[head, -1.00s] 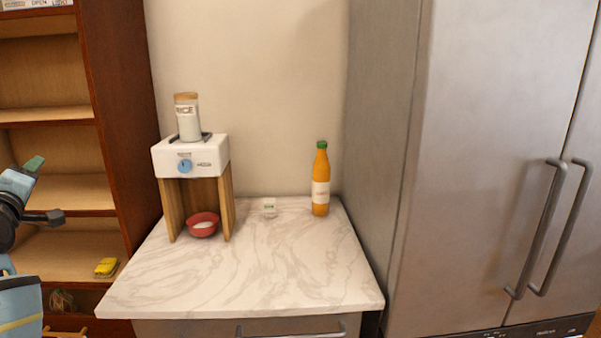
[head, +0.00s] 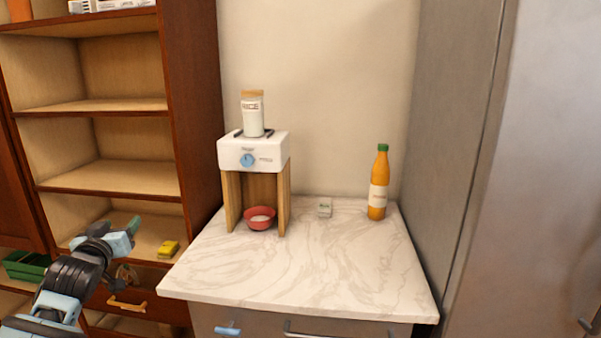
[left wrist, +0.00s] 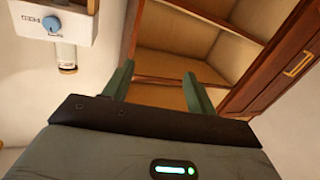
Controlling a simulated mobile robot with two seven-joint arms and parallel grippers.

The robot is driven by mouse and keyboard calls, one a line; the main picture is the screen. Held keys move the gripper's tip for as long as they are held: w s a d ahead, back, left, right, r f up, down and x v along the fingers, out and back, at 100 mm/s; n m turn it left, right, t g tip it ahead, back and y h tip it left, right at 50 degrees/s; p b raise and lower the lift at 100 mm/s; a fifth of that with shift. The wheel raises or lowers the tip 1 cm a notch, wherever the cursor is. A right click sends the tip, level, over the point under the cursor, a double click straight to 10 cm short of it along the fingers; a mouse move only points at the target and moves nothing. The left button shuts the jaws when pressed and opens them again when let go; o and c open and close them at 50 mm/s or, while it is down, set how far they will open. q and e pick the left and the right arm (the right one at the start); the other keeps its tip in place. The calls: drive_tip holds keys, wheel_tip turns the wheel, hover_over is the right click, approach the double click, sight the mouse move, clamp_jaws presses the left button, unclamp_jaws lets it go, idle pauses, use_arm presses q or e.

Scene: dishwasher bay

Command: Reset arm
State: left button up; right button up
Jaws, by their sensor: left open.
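My left gripper (head: 131,229) is at the lower left of the head view, in front of the wooden shelf (head: 112,194) and left of the counter. In the left wrist view its two green fingers (left wrist: 158,84) are spread apart with nothing between them. The shelf (left wrist: 170,96) shows beyond the fingers in that view. My right gripper does not show.
A yellow item (head: 168,248) lies on the shelf. A fridge (head: 545,170) stands right.

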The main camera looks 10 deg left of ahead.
use_arm(q)
drive_tip(key=s+d+f+m+g+h, duration=0.1)
drive_tip(key=s+d+f+m+h, duration=0.2)
drive_tip(key=f, duration=0.5)
drive_tip(key=s+d+f+m+g, duration=0.15)
drive_tip(key=d+f, duration=0.25)
drive_tip(key=f, duration=0.4)
drive_tip(key=s+d+f+m+g+h, duration=0.25)
drive_tip(key=s+d+f, duration=0.25)
drive_tip(key=s+f, duration=0.35)
drive_tip(key=s+d+f+m+g+h, duration=0.1)
drive_tip(key=s+d+f+m, duration=0.2)
drive_tip(key=s+d+f, duration=0.45)
drive_tip(key=s+d+f+m+g+h, duration=0.2)
drive_tip(key=s+d+f+m, duration=0.15)
drive_tip(key=s+f, duration=0.7)
drive_tip(key=s+d+r+n+t, duration=0.1)
drive_tip(key=d+n, duration=0.5)
drive_tip(key=d, duration=0.5)
drive_tip(key=shift+d+r, duration=0.2)
drive_tip(key=shift+d, duration=0.2)
